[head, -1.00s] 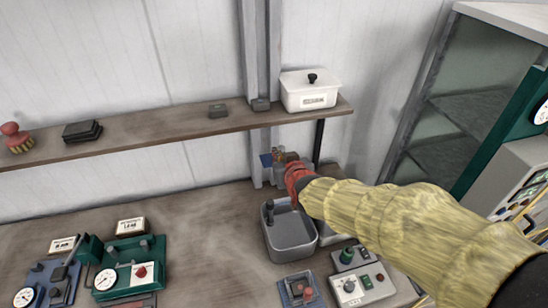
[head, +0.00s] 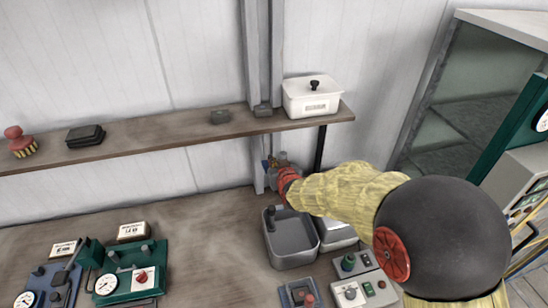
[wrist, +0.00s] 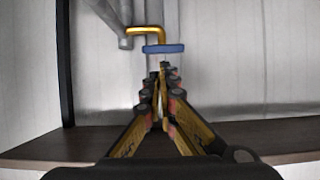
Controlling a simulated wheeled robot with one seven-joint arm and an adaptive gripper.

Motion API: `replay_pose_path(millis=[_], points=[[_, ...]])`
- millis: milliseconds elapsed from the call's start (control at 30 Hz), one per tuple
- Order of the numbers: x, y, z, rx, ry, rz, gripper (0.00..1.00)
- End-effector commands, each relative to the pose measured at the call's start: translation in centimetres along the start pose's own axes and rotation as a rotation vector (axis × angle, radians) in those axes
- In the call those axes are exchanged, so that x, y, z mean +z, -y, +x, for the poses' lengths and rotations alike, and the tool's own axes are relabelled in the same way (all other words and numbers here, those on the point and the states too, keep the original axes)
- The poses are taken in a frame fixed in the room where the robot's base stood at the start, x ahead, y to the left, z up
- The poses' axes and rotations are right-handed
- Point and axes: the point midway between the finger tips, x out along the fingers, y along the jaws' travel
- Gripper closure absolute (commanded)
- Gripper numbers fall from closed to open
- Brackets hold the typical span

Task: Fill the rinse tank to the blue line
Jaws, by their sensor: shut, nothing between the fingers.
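The grey rinse tank (head: 290,262) stands on the bench against the wall, with a dark spout (head: 279,211) at its back left corner. I cannot make out a blue line or a water level in it. A valve with a flat blue handle (wrist: 164,49) and a bent brass stem (wrist: 146,30) is on a grey pipe; it is small and partly hidden in the head view. My gripper (wrist: 162,78) is shut and empty, its fingertips just below and in front of the blue handle. I cannot tell whether they touch it.
A wooden shelf (head: 170,138) runs along the wall above, with a white lidded box (head: 312,98) at its right end. Right of the tank is a control box (head: 364,283). Green and blue gauge devices stand at the left. The bench's middle is clear.

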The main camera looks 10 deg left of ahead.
Motion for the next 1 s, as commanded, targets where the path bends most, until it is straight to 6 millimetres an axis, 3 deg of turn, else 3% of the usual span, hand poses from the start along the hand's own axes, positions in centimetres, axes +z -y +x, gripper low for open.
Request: replay_pose_path(millis=[533, 1000], points=[[0.7, 0.0, 0.2, 0.0, -0.012, 0.0, 1.0], [2.3, 0.0, 0.2, 0.0, -0.138, -0.001, 1.0]])
